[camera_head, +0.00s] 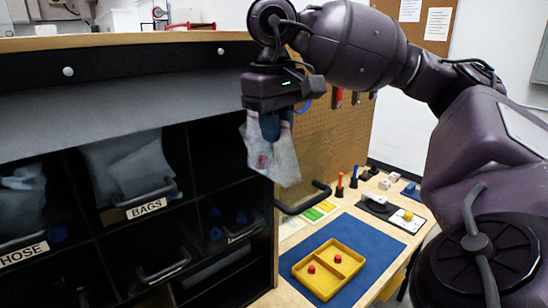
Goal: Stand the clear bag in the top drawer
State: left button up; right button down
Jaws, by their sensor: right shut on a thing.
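The clear bag (282,160) hangs from my right gripper (270,122), which is shut on its top edge. The bag is see-through, crumpled, and shows a small red mark. It hangs roughly upright in front of the pegboard, just right of the black cabinet (262,215). The cabinet's upper row has a drawer labelled BAGS (146,208), with clear bags (128,165) inside, and a drawer labelled HOSE (24,253) to its left. I cannot tell which drawer the task calls the top one. My left gripper is not in view.
A blue mat (345,240) on the workbench carries a yellow tray (300,268) with two red pieces. Screwdrivers (354,177) and small parts stand behind it. A black handle (308,200) juts out by the pegboard (335,130). A wooden top (120,40) covers the cabinet.

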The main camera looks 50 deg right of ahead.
jog(key=shift+f, duration=2.3)
jog(key=c, duration=1.1)
grip_release()
jog(key=shift+r, duration=0.25)
jog(key=r, duration=0.7)
jog(key=shift+a+r, duration=0.2)
jog(key=shift+a, duration=0.1)
jog(key=shift+a+r+p, duration=0.15)
jog(key=shift+r+p, duration=0.85)
jog(key=shift+r, duration=1.1)
